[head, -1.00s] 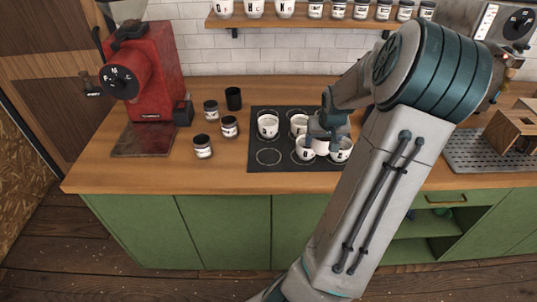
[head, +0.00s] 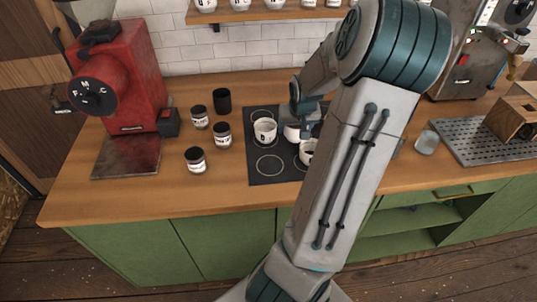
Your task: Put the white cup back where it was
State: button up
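White cups stand on a black mat (head: 257,178) marked with ring outlines. One white cup (head: 265,131) with a dark mark is at the mat's left back. A second white cup (head: 291,133) shows just under my gripper (head: 301,130), partly covered by it. A third white cup (head: 306,152) is at the front, partly hidden by my arm. The left front ring (head: 270,165) is empty. My fingertips are hidden, so I cannot tell whether they hold a cup. The mat's right part is behind my arm.
Labelled jars (head: 195,160) and a black cup (head: 222,100) stand left of the mat. A red grinder (head: 128,75) is further left. A glass (head: 426,143) and a perforated metal tray (head: 470,143) are to the right. A shelf (head: 250,17) with cups hangs above.

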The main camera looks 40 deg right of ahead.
jog(key=a+f, duration=0.1)
jog(key=a, duration=0.1)
jog(key=w+a+f+b, duration=0.1)
jog(key=a+f, duration=0.1)
jog(key=a, duration=0.1)
jog(key=w+a+f+b, duration=0.1)
jog(key=a+f, duration=0.1)
jog(key=shift+w+a, duration=0.2)
jog(key=shift+a, duration=0.2)
jog(key=shift+f+b, duration=1.1)
jog(key=shift+f, duration=0.85)
jog(key=o, duration=1.3)
jog(key=shift+f, duration=0.15)
jog(key=shift+o, duration=0.2)
jog(key=p+v, duration=0.6)
jog(key=v, duration=0.5)
jog(key=s+a+r+n, duration=0.2)
jog(key=a+r, duration=0.3)
jog(key=a, duration=0.3)
jog(key=s+a+r+n+y, duration=0.1)
jog(key=s+a+r+n, duration=0.1)
jog(key=s+a+r, duration=0.3)
jog(key=s+a+r+n+y, duration=0.1)
jog(key=s+a+r, duration=0.3)
jog(key=a, duration=0.7)
jog(key=shift+a+r+n+p, duration=0.2)
jog(key=shift+r+n+p, duration=0.2)
jog(key=shift+r+n, duration=0.3)
